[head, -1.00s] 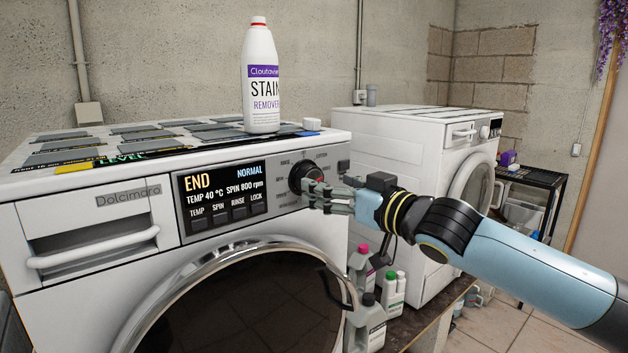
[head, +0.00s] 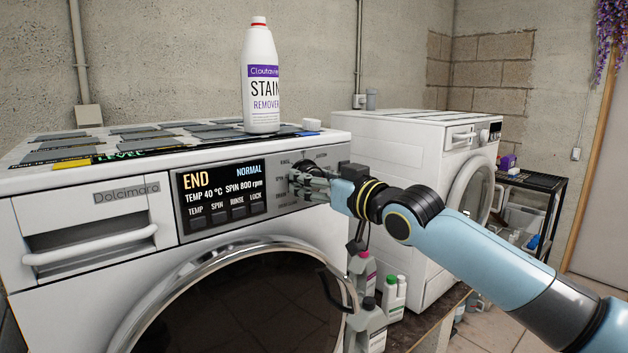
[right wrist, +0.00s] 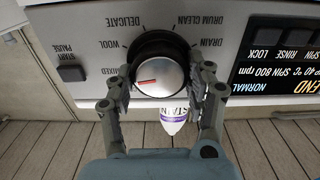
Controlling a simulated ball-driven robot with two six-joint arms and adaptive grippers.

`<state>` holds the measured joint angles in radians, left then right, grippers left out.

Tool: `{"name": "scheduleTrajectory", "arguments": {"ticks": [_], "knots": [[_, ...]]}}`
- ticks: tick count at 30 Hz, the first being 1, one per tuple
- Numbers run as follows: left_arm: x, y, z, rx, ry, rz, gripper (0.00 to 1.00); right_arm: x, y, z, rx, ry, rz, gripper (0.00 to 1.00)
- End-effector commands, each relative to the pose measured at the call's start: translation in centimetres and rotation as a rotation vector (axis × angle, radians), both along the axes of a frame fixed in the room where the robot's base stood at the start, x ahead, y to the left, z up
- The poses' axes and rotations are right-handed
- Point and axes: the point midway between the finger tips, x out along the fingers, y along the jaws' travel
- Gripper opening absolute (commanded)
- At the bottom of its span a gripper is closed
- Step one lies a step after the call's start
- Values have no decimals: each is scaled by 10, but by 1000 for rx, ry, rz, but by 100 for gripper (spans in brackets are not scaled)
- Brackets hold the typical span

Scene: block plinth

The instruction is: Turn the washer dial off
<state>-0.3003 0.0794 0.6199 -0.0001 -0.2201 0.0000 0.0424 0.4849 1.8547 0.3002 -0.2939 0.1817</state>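The washer dial (right wrist: 160,78) is a round black knob with a silver face and a red pointer line. In the right wrist view, where the lettering is upside down, the line points left. In the head view my fingers mostly hide the dial. My right gripper (right wrist: 160,88) is at the dial with its fingers apart, one on each side of the knob. I cannot tell whether they touch it. It also shows in the head view (head: 303,184). The washer's display (head: 223,190) reads END and NORMAL. My left gripper is not in view.
A white stain remover bottle (head: 261,80) and a small white cap (head: 312,125) stand on the washer top. The round door (head: 240,305) lies below the panel. Several bottles (head: 395,290) stand right of the washer, near a second white machine (head: 410,150).

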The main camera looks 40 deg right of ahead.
Motion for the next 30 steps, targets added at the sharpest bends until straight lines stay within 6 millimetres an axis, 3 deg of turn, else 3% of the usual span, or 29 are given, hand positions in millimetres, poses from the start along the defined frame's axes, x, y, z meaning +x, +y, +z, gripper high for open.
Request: {"name": "scheduleTrajectory", "arguments": {"ticks": [1,6,17,30], "knots": [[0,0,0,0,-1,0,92,0,0,0,0,0,0,41],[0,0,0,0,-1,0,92,0,0,0,0,0,0,21],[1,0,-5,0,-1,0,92,0,0,-1,-67,-6,1,21],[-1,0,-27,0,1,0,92,0,2,-2,-422,-35,1,21]]}}
